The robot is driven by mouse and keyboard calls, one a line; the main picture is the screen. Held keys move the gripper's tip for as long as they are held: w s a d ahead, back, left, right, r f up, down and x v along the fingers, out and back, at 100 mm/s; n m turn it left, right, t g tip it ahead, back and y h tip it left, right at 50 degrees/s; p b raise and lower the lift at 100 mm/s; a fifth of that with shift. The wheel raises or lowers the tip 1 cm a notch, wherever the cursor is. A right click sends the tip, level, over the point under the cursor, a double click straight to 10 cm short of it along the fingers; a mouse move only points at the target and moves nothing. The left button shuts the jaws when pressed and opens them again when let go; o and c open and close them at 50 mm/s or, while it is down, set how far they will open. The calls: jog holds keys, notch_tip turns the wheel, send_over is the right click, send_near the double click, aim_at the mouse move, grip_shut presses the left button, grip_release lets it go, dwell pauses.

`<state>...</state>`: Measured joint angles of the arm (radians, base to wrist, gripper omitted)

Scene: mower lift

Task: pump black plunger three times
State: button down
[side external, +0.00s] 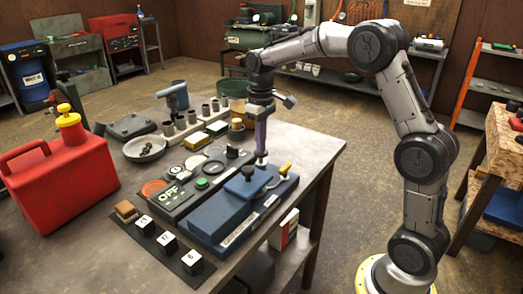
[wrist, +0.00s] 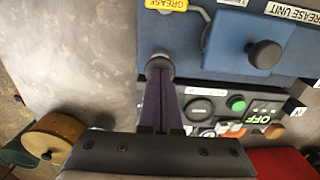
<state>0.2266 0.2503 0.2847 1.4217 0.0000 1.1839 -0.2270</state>
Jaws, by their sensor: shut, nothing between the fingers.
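The blue grease unit (side external: 222,212) sits near the front right of the workbench. A black round knob (side external: 247,171) stands on its raised blue block; it also shows in the wrist view (wrist: 264,55), right of my fingers. My gripper (side external: 261,158) points down at the back of the unit. Its purple fingers are shut and empty. In the wrist view my fingertips (wrist: 160,70) are at a dark grey round post (wrist: 160,60); I cannot tell if they touch it. Which of the knob and post is the plunger is not clear.
Left of the unit is a panel with a green button (side external: 202,184) and an OFF display (side external: 169,194). Numbered blocks (side external: 167,242) line the front. A red fuel can (side external: 62,180) stands at the left.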

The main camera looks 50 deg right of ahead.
jog(key=shift+f, duration=1.05)
jog(key=shift+r, duration=2.9)
